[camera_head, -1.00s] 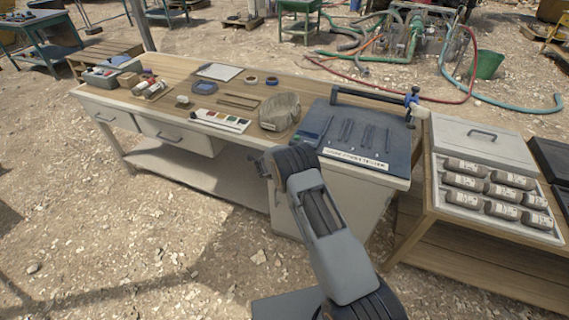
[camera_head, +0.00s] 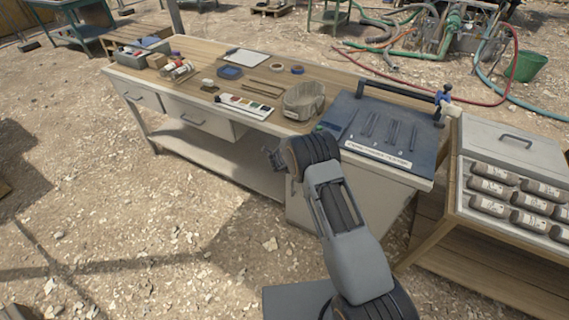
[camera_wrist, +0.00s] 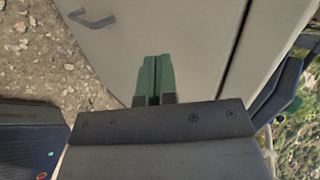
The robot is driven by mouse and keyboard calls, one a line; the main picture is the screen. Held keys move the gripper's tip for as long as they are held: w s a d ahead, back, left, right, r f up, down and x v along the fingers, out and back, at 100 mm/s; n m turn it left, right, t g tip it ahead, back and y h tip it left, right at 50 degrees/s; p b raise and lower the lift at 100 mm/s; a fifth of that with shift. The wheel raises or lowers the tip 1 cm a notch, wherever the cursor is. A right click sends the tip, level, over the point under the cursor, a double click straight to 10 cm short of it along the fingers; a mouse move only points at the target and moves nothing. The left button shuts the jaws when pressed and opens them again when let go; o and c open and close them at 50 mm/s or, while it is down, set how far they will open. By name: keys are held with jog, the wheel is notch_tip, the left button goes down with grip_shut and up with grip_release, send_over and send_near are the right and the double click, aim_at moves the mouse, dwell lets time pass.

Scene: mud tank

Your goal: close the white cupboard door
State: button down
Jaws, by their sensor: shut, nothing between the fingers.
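The white cupboard (camera_head: 387,195) stands under the right end of the workbench, its front partly hidden behind my arm in the head view. In the wrist view its pale door (camera_wrist: 170,35) fills the upper middle, with a dark handle (camera_wrist: 92,18) at the upper left. A dark slanting seam runs between this panel and the pale surface to its right. I cannot tell how far the door stands open. My gripper (camera_wrist: 154,65) has green fingers, shut and empty, over the panel; contact cannot be told. In the head view my gripper (camera_head: 273,158) is small, left of the cupboard.
The wooden-topped workbench (camera_head: 190,55) has two drawers on the left and a low shelf. A wooden stand (camera_head: 440,225) with a tray of several labelled brown samples is at the right. Open gravel lies in front at the left.

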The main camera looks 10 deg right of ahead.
jog(key=a+v, duration=0.1)
jog(key=v, duration=0.9)
jog(key=shift+f, duration=0.2)
jog(key=s+a+f+n+y, duration=0.2)
jog(key=a+f+n+y, duration=0.15)
jog(key=a+n, duration=0.2)
jog(key=s+a+r+n+g+y, duration=0.2)
jog(key=s+r+n+g+y, duration=0.25)
jog(key=s+r+n, duration=0.35)
jog(key=s+d+r+n+h, duration=0.1)
jog(key=s+d+r+n, duration=0.4)
jog(key=s+d+r, duration=0.3)
jog(key=s+d+r+n+h, duration=0.2)
jog(key=s+d+r+n, duration=0.3)
jog(key=s, duration=0.8)
jog(key=shift+s+d+r, duration=0.4)
jog(key=shift+d+r, duration=1.35)
jog(key=shift+r, duration=0.65)
jog(key=shift+n, duration=0.25)
